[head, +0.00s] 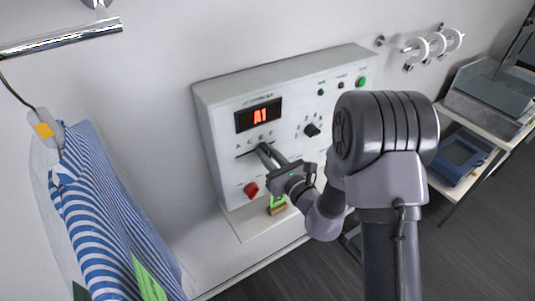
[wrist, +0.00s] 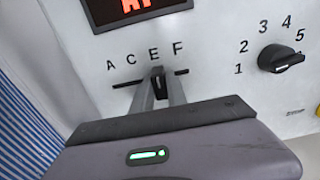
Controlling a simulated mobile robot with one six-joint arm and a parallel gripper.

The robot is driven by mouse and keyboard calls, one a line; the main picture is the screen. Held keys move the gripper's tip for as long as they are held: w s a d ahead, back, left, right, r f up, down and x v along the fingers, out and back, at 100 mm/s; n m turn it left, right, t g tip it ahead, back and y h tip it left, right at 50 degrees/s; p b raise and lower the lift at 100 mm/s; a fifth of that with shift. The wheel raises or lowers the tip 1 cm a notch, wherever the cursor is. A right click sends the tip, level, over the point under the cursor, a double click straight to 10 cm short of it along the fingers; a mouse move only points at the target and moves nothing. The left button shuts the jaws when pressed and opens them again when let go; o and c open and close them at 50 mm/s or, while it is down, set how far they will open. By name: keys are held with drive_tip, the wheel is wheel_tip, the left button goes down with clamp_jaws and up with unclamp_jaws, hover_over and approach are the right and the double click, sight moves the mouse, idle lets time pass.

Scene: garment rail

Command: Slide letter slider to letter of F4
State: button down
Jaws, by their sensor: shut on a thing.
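The control box (head: 225,110) is mounted on the wall. Its red display (head: 258,116) reads A1 and also shows at the top of the wrist view (wrist: 135,8). Below it, the letters A, C, E, F (wrist: 145,54) run above a dark horizontal slot (wrist: 182,72). My gripper (wrist: 159,84) is shut on the black letter slider (wrist: 160,85), just below the letter E. In the head view my gripper (head: 264,150) reaches the slot from the lower right, and its fingers mostly hide the slider there.
A black number knob (wrist: 280,59) with numbers 1 to 5 is right of the slot. A red switch (head: 251,189) and a green-marked item (head: 277,203) are below. A striped garment (head: 95,215) hangs left; a shelf with a blue box (head: 459,155) stands right.

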sight(273, 142)
drive_tip(key=w+d, duration=0.2)
drive_tip(key=d, duration=0.1)
drive_tip(key=shift+d, duration=0.15)
drive_tip(key=c, duration=1.3)
unclamp_jaws()
drive_tip(key=shift+w+d, duration=0.1)
drive_tip(key=shift+w, duration=0.05)
drive_tip(key=p+v, duration=0.2)
drive_tip(key=v, duration=1.5)
drive_tip(key=shift+s+p, duration=0.3)
drive_tip(key=shift+w, duration=0.1)
